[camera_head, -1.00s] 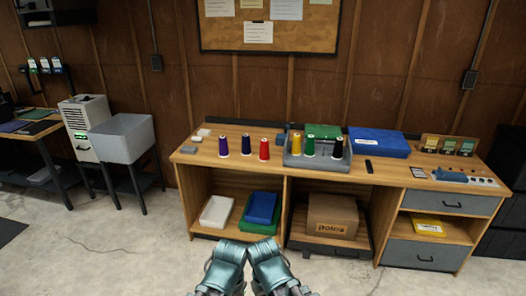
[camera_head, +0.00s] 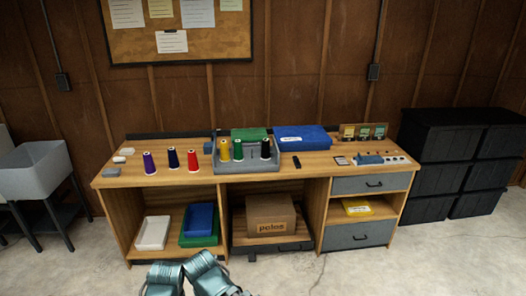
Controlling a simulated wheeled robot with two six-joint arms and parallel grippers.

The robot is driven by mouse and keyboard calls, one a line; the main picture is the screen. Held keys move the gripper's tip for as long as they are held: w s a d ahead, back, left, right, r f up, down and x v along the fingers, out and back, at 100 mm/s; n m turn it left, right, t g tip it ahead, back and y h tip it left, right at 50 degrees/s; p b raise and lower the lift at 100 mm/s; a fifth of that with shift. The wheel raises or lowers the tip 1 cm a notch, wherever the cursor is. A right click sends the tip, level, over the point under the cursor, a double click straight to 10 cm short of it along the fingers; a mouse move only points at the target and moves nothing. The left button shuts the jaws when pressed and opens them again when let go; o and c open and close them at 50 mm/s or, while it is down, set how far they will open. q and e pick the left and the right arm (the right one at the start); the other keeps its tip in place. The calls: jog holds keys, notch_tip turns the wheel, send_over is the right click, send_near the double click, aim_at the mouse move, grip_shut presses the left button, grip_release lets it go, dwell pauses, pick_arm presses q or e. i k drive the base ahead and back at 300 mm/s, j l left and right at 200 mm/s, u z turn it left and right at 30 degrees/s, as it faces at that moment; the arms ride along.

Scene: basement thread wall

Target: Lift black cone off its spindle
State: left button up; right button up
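A black cone (camera_head: 265,149) stands upright at the right end of a grey rack (camera_head: 247,167) on the wooden workbench (camera_head: 218,176). Its spindle is hidden inside it. A green cone (camera_head: 238,150) and a yellow cone (camera_head: 224,150) stand beside it in the same rack. At the bottom of the view are teal parts of my two arms, low in front of the bench and well short of the cone. The fingertips of both grippers cannot be made out.
A purple cone (camera_head: 149,163), a dark navy cone (camera_head: 173,158) and a red cone (camera_head: 192,160) stand left of the rack. A blue box (camera_head: 302,139) and a dark phone-like object (camera_head: 297,162) lie right of it. Black bins (camera_head: 437,181) stand at right. The floor in front is open.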

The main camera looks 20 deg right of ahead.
aim_at(265, 156)
jog(key=i+z, duration=0.2)
jog(key=i, duration=0.55)
jog(key=i+z, duration=0.2)
jog(key=i, duration=0.6)
jog(key=i+j+z, duration=0.2)
jog(key=i, duration=0.55)
